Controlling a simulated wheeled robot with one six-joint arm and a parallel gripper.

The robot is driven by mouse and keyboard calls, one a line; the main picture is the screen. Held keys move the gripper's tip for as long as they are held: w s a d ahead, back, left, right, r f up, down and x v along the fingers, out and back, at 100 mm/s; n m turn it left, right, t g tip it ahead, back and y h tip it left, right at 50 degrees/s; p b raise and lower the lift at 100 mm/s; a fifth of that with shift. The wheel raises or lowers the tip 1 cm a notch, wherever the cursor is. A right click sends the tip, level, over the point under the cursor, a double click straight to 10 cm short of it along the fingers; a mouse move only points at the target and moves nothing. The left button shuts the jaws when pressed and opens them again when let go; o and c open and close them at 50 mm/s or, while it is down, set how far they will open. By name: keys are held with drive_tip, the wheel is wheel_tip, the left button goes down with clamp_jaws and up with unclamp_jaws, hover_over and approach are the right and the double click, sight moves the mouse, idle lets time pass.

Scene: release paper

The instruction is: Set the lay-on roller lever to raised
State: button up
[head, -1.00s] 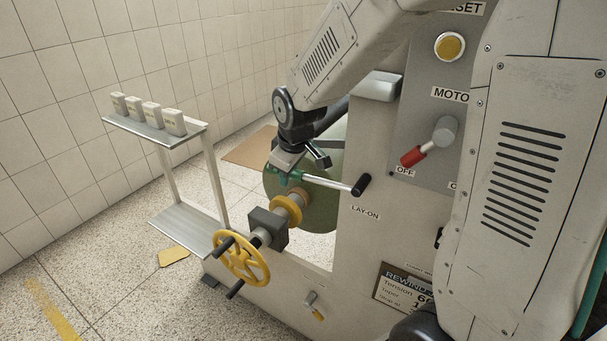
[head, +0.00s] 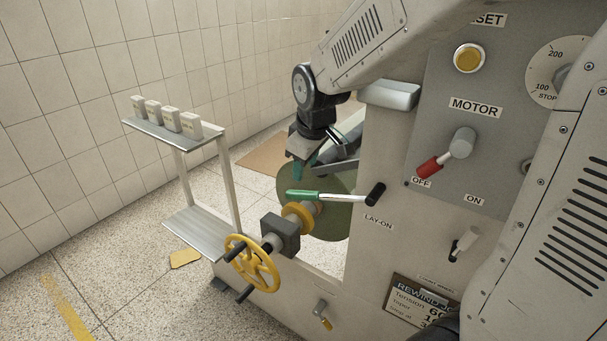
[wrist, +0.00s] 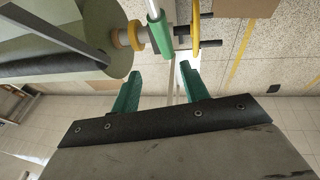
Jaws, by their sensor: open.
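The lay-on roller lever is a pale rod with a green grip (head: 303,195), on a black pivot (head: 375,194) above the LAY-ON label. In the head view it lies about level, with its grip pointing left. My gripper (head: 302,172) is open, with its teal fingers just above or behind the grip and partly hidden. In the wrist view the green grip (wrist: 160,35) is beyond the open fingertips of my gripper (wrist: 161,78), apart from them, with nothing between the fingers.
A green roll (head: 335,225) stands behind the lever. A yellow handwheel (head: 252,264) is below left. The motor lever (head: 446,154) and yellow reset button (head: 469,58) are on the panel at right. A small shelf stand (head: 185,140) stands left.

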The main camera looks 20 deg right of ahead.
drive_tip(key=shift+v, duration=1)
drive_tip(key=s+d+r+m+g, duration=0.1)
drive_tip(key=s+r+m, duration=0.15)
drive_tip(key=s, duration=1.05)
drive_tip(key=s+r+m+g, duration=0.15)
drive_tip(key=s+m, duration=0.25)
drive_tip(key=s, duration=0.9)
drive_tip(key=n+h, duration=0.2)
drive_tip(key=n, duration=0.5)
hover_over(308, 192)
drive_tip(key=a, duration=0.1)
drive_tip(key=s+a+x, duration=0.1)
drive_tip(key=a+x, duration=0.1)
drive_tip(key=x, duration=1.4)
drive_tip(key=shift+s+f, duration=0.15)
drive_tip(key=shift+s, duration=0.2)
